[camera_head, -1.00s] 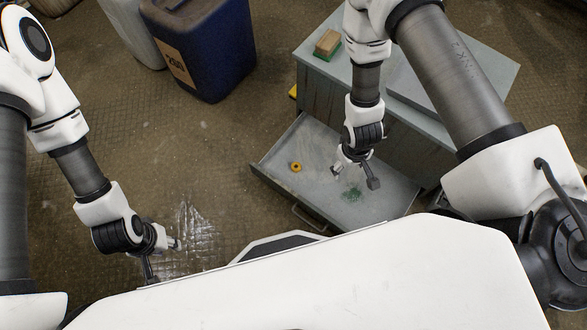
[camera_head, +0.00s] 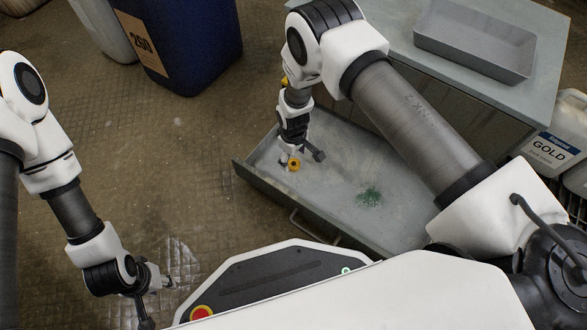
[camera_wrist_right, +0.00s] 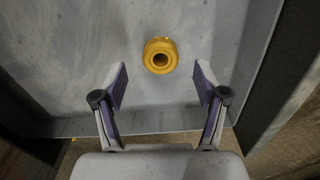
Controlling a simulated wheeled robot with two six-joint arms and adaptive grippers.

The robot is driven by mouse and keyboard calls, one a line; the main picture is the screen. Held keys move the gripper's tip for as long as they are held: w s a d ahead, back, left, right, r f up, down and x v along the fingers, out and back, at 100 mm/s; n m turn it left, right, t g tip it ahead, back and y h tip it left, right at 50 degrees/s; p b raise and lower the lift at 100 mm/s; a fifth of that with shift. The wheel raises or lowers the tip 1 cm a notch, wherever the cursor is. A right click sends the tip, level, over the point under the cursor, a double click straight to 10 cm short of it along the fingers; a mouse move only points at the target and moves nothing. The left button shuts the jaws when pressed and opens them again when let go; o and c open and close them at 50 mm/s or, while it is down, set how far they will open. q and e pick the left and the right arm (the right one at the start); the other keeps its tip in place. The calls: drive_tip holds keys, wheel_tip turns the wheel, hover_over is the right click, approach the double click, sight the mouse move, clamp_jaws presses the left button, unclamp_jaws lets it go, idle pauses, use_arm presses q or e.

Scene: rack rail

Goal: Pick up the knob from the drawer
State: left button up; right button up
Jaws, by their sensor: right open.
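The knob (camera_head: 294,164) is a small yellow-orange ring with a dark centre, lying on the floor of the open grey drawer (camera_head: 330,165) near its left end. In the right wrist view the knob (camera_wrist_right: 160,55) lies just beyond and between the fingertips, apart from both. My right gripper (camera_head: 302,158) is open and empty, low over the drawer beside the knob; its fingers also show spread in the right wrist view (camera_wrist_right: 160,85). My left gripper (camera_head: 153,295) hangs at the lower left, away from the drawer, and seems empty with its fingers apart.
The drawer's wall (camera_wrist_right: 140,124) runs close to my right fingers. A green patch (camera_head: 369,197) marks the drawer floor. A grey tray (camera_head: 475,45) stands on the cabinet top. A blue canister (camera_head: 190,40) stands behind left; a white GOLD container (camera_head: 553,145) stands right.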

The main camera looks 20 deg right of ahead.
sight(293, 162)
wheel_tip(293, 162, down, 3)
drive_tip(key=shift+f+b, duration=0.1)
drive_tip(key=shift+b, duration=0.35)
drive_tip(key=shift+r, duration=0.3)
drive_tip(key=c, duration=1.2)
drive_tip(key=shift+c, duration=0.2)
